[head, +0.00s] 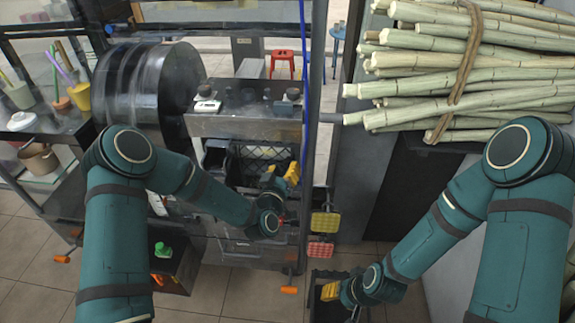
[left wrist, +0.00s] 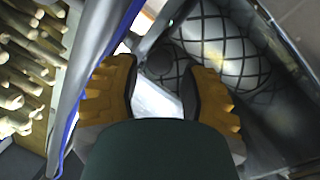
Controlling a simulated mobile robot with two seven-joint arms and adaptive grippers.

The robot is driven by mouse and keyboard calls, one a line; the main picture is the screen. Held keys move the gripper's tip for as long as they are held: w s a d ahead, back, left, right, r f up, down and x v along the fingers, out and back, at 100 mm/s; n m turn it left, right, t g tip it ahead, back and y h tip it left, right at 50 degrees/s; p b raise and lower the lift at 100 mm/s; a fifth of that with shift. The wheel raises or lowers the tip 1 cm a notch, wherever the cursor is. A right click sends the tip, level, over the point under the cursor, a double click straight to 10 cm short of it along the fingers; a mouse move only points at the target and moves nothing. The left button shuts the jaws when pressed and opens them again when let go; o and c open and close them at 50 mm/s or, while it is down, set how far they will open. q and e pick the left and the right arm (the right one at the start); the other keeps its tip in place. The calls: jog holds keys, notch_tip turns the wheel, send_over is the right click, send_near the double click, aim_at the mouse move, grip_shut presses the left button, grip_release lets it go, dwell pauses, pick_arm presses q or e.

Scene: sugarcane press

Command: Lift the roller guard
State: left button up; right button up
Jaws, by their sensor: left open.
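The roller guard seems to be the dark diamond-mesh panel (head: 258,152) at the front of the press, below its metal shelf; its edges are partly hidden by my left arm. In the left wrist view the diamond lattice (left wrist: 228,42) crosses shiny rounded metal at the upper right. My left gripper (head: 281,178) is at the panel's right side, its yellow fingers apart with nothing between them. In the left wrist view the fingers (left wrist: 163,95) frame a gap in front of a bright metal surface; contact cannot be told. My right gripper (head: 361,291) is low at right, fingers apart, apparently empty.
A blue-edged upright post (head: 304,90) stands close right of my left gripper. Bundled sugarcane (head: 470,65) lies at the upper right. A small scale (head: 207,103) sits on the press shelf (head: 243,126). Orange-handled levers (head: 289,290) stick out low in front.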

aim_at(290, 160)
pick_arm(q)
jog(key=shift+w+d, duration=0.15)
jog(key=shift+w, duration=0.55)
jog(key=shift+w+d, duration=0.15)
jog(key=shift+w, duration=0.5)
jog(key=shift+o, duration=0.2)
grip_shut()
jog(key=shift+s+r+g+p, duration=0.2)
jog(key=shift+r+g+p, duration=0.15)
jog(key=shift+g+p, duration=0.4)
jog(key=r+g+p, duration=0.1)
jog(key=g+p, duration=0.1)
jog(key=p, duration=0.1)
jog(key=s+r+n+g+p, duration=0.1)
jog(key=g+p, duration=0.1)
jog(key=p, duration=0.2)
jog(key=shift+s+y, duration=0.2)
jog(key=shift+y, duration=0.1)
jog(key=shift+s+r+g+p, duration=0.1)
jog(key=shift+g+p, duration=0.45)
jog(key=shift+p, duration=0.3)
jog(key=shift+c, duration=0.2)
grip_release()
